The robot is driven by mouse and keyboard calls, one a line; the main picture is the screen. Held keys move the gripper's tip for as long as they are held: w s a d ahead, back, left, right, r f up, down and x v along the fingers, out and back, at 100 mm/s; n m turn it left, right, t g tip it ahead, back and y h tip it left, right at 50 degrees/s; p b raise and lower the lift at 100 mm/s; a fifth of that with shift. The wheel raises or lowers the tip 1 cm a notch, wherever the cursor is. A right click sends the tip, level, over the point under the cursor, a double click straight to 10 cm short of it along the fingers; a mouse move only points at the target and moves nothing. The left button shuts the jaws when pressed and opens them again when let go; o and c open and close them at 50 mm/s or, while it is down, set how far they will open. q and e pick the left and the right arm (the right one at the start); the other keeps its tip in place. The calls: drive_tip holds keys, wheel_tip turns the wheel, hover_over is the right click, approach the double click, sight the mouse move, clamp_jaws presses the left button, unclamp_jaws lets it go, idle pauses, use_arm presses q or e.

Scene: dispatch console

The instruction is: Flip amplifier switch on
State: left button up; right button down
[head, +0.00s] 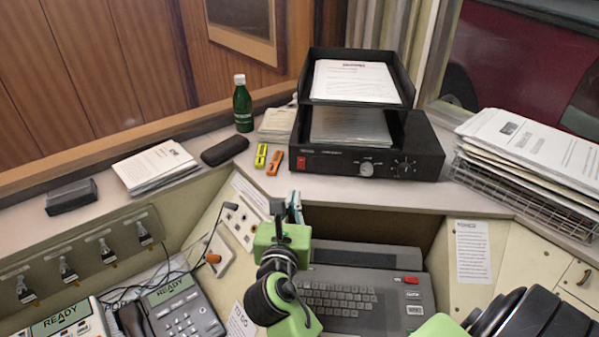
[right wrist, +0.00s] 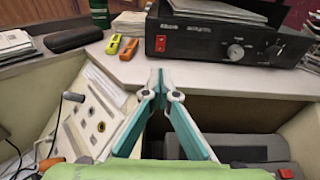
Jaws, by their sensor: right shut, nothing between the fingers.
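The amplifier (head: 366,161) is a black box on the counter, with knobs on its front and a paper tray on top. Its red switch (head: 301,163) is at the left end of the front panel. In the right wrist view the amplifier (right wrist: 205,42) is at the top, with the red switch (right wrist: 161,44) straight above my fingertips. My right gripper (head: 287,206) is shut and empty, in front of the counter edge, below and apart from the switch. Its fingertips (right wrist: 158,80) meet in the right wrist view. I cannot tell the switch position. My left gripper is not in view.
Yellow (head: 261,155) and orange (head: 275,162) markers lie left of the amplifier, near a green bottle (head: 242,106) and a black case (head: 225,150). A wire basket of papers (head: 525,196) stands right. A keyboard unit (head: 365,300) sits below the counter.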

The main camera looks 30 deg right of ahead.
sight(301, 166)
drive_tip(key=p+x, duration=0.1)
drive_tip(key=x, duration=0.9)
drive_tip(key=shift+d+p, duration=0.15)
drive_tip(key=shift+p, duration=0.15)
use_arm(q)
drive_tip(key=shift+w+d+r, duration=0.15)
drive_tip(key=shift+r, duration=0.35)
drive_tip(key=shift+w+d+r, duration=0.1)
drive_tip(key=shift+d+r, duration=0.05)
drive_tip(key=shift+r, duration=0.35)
use_arm(e)
drive_tip(key=shift+x, duration=0.8)
drive_tip(key=shift+f, duration=0.15)
drive_tip(key=h+b, duration=0.1)
drive_tip(key=b, duration=0.1)
drive_tip(key=t+b, duration=0.1)
drive_tip(key=b, duration=0.2)
drive_tip(key=shift+w+d+f+t+h+b, duration=0.2)
drive_tip(key=shift+d+f+t+h+b, duration=0.1)
drive_tip(key=shift+f+h+b, duration=0.1)
use_arm(q)
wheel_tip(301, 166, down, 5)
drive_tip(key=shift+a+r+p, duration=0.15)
drive_tip(key=shift+p, duration=0.5)
use_arm(e)
drive_tip(key=shift+r, duration=0.5)
